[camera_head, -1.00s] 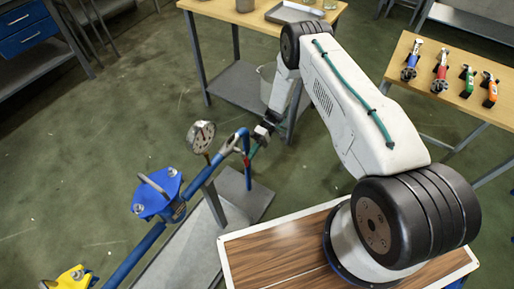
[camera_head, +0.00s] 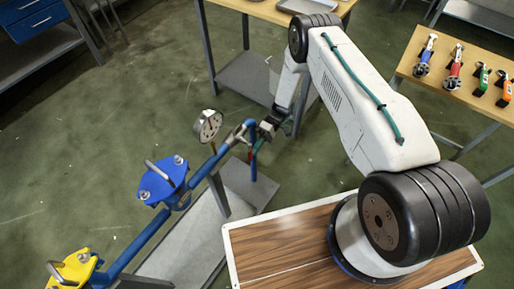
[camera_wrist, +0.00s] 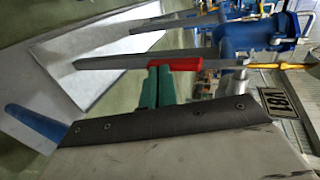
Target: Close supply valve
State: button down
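The supply valve sits on the upper end of the blue pipe (camera_head: 229,140), beside a round pressure gauge (camera_head: 208,126). In the wrist view its lever is a flat grey bar (camera_wrist: 115,62) with a red section (camera_wrist: 176,64). My gripper (camera_head: 258,147) is at this pipe end. In the wrist view its green fingertips (camera_wrist: 155,84) appear close together, right beside the red section. I cannot tell whether they touch the lever or have part of it between them. A label reading V81 (camera_wrist: 275,103) shows at the right.
A blue clamp-like fitting (camera_head: 162,180) and a yellow one (camera_head: 73,268) sit lower on the pipe. A grey metal plate (camera_head: 250,185) lies under it. A wooden table (camera_head: 440,85) with several colored tools stands at the right. Green floor is open at the left.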

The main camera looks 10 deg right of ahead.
jog(key=shift+s+f, duration=0.1)
jog(key=shift+s, duration=0.05)
jog(key=w+d, duration=0.9)
jog(key=d, duration=0.1)
jog(key=shift+w+d, duration=0.2)
jog(key=shift+d, duration=0.15)
